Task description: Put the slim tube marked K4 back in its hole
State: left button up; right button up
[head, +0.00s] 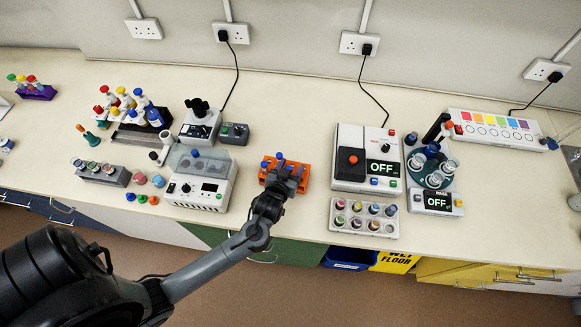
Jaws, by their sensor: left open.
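An orange rack (304,183) stands near the front edge of the bench, in the middle of the head view. Several blue-capped tubes (265,163) show in it around my gripper. The markings are too small to read, so I cannot tell which tube is K4 or which hole is its own. My left gripper (281,166) is open over the orange rack, and it hides part of the rack and its holes. I cannot tell whether its fingers touch a tube. My right gripper is out of view.
A white centrifuge-like machine (212,188) stands close left of the rack. A white device reading OFF (350,184) stands to the right, with a grey vial tray (345,224) in front. Bare bench (290,110) lies behind the rack.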

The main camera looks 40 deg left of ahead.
pick_arm(q)
jog(key=v, duration=1)
jog(key=shift+s+r, duration=0.15)
jog(key=shift+s, duration=0.2)
jog(key=shift+d, duration=0.15)
jog(key=s+d+r+m+g+h, duration=0.1)
jog(key=s+d+m+g+h, duration=0.2)
jog(key=s+g, duration=0.25)
jog(key=s+d+r+m+g+h, duration=0.1)
jog(key=s+d+m+g+h, duration=0.2)
jog(key=s, duration=0.4)
notch_tip(320, 180, up, 14)
jog(key=p, duration=1.4)
jog(key=shift+a+y, duration=0.35)
jog(key=shift+y, duration=0.05)
